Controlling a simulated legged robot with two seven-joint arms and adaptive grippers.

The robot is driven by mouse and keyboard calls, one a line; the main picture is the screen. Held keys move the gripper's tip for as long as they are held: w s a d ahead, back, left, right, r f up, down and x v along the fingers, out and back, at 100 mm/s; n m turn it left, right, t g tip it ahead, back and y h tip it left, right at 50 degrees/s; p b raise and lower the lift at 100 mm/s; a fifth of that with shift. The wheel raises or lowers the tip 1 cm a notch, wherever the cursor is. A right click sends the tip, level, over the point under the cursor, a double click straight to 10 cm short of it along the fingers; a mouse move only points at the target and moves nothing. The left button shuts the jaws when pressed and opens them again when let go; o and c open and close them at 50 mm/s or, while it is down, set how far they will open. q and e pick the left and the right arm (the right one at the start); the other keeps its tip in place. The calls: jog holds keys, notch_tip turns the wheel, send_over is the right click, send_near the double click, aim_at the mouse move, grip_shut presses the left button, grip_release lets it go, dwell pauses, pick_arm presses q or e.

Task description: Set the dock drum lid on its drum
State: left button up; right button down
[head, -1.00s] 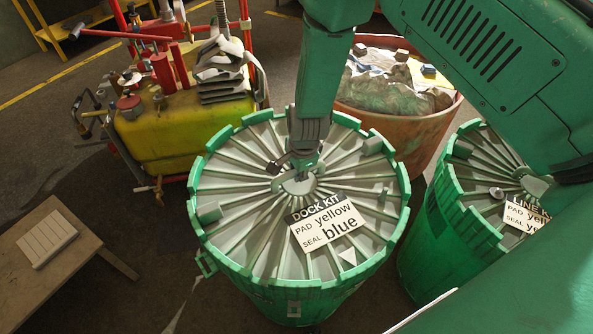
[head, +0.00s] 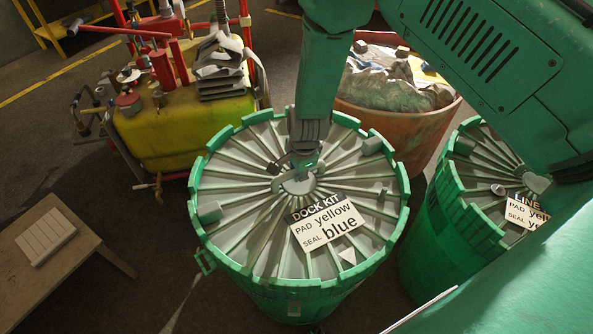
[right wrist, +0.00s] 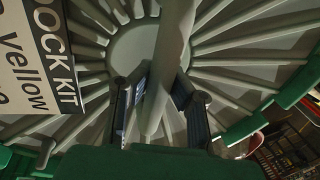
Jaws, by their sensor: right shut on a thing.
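The dock drum lid (head: 257,215) is a pale ribbed disc with a label reading DOCK KIT, pad yellow, seal blue. It lies level within the toothed green rim of the dock drum (head: 290,300) in the head view; whether it is fully seated cannot be told. My right gripper (head: 300,165) comes down from above at the lid's centre. In the right wrist view its fingers (right wrist: 158,110) are shut on the lid's pale central handle (right wrist: 165,60). The ribs and label (right wrist: 40,60) also show there. My left gripper is not in view.
A second green drum (head: 440,240) with a LINE label stands close at the right. An orange bin (head: 400,125) of crumpled material stands behind. A yellow tank cart (head: 185,130) is at back left, and a wooden table (head: 55,265) at lower left.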

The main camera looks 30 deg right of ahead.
jog(key=shift+w+f+b, duration=0.15)
jog(key=shift+f+b, duration=0.2)
jog(key=shift+f, duration=0.05)
dwell(0.4)
jog(key=c, duration=1.5)
grip_release()
jog(key=shift+s+a+f, duration=0.1)
jog(key=shift+s+f, duration=0.05)
jog(key=shift+s, duration=0.2)
notch_tip(320, 180, up, 8)
jog(key=p, duration=0.6)
jog(key=shift+w+p, duration=0.15)
jog(key=shift+p, duration=0.25)
